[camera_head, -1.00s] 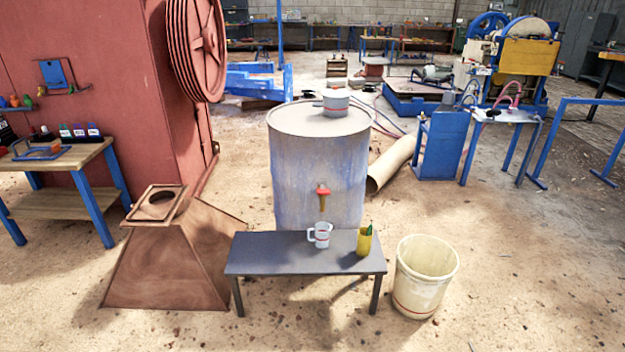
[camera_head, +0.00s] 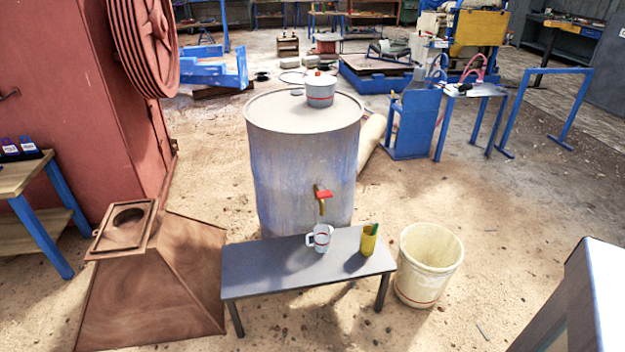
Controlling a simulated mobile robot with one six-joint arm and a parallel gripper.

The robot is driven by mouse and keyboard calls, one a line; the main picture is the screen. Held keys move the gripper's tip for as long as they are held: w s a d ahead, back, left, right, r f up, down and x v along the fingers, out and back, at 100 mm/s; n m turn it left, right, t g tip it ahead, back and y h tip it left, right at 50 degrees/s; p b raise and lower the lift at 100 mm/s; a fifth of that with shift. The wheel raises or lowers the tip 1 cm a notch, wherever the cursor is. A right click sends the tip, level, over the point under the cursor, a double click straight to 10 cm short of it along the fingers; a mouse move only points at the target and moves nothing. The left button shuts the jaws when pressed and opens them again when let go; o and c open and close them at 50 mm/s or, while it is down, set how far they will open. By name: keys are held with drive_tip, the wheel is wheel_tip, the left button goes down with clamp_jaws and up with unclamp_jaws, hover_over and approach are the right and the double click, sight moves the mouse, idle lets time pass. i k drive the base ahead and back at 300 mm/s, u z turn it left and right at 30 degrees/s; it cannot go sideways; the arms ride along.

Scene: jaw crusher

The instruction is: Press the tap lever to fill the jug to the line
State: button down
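The tap lever (camera_head: 324,194) is red and sits on a brass tap (camera_head: 322,207) on the front of a tall grey-blue drum (camera_head: 300,165). The white jug (camera_head: 320,238) stands upright on a dark low table (camera_head: 270,272), just below the tap. Its handle points left and a red line shows on its side. I cannot tell whether there is water in it. My gripper is not in view.
A yellow cup (camera_head: 368,243) with a green item stands right of the jug. A cream bucket (camera_head: 428,262) stands right of the table, a rusty hopper (camera_head: 150,280) left. A grey box-like edge (camera_head: 575,305) fills the lower right corner. A lidded pot (camera_head: 320,91) sits on the drum.

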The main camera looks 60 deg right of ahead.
sight(322, 193)
drive_tip(key=z, duration=0.15)
drive_tip(key=i, duration=1.25)
drive_tip(key=z, duration=0.3)
